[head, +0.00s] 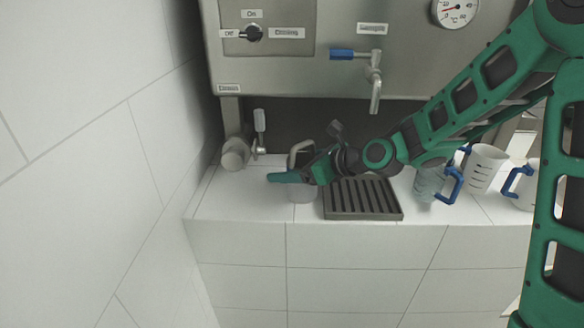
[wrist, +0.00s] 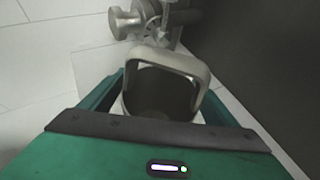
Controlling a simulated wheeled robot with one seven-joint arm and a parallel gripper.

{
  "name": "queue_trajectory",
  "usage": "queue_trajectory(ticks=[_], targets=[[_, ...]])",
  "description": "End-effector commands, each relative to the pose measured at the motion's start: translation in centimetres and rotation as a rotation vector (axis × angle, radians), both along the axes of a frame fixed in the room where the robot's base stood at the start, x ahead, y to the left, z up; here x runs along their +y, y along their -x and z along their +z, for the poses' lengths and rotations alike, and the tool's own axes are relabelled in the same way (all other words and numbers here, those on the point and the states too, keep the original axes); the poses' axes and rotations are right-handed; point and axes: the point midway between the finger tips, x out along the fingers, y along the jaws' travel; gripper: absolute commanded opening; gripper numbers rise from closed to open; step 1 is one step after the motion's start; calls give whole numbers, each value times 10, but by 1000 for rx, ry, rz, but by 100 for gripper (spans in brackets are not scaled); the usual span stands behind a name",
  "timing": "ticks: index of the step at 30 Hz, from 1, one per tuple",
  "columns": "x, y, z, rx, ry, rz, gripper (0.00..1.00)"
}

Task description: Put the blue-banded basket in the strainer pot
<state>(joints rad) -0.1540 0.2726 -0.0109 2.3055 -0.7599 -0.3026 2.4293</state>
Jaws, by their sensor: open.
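My gripper (head: 292,177) is at the back left of the white tiled counter. In the wrist view, its open jaws (wrist: 160,100) sit on either side of a pale container (wrist: 162,92) with a dark inside and a thick grey loop handle (wrist: 168,60). In the head view, the container (head: 302,192) shows below my gripper, its handle rising behind. Most of its wall is hidden, and I see no blue band on it. I cannot tell whether it is the basket or the strainer pot, or whether the jaws touch it. No other basket or strainer pot is clearly visible.
A slatted drip tray (head: 362,198) lies right of my gripper. Clear (head: 431,183) and white (head: 483,168) jugs with blue handles stand farther right. The machine's spout (head: 375,92) hangs above the tray.

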Motion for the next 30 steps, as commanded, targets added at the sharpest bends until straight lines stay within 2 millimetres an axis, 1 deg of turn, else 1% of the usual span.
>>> queue_trajectory(ticks=[2, 5, 8, 16, 21, 25, 30], targets=[[0, 0, 3, -2, 0, 0, 82], [-8, 4, 6, -1, -1, -3, 82], [-20, 12, 14, -2, 0, -4, 82], [-60, 40, 37, -2, 0, -6, 82], [-78, 54, 48, -2, -1, -3, 82], [-87, 59, 52, 0, 0, -3, 82], [-89, 62, 54, 0, 0, -1, 82]])
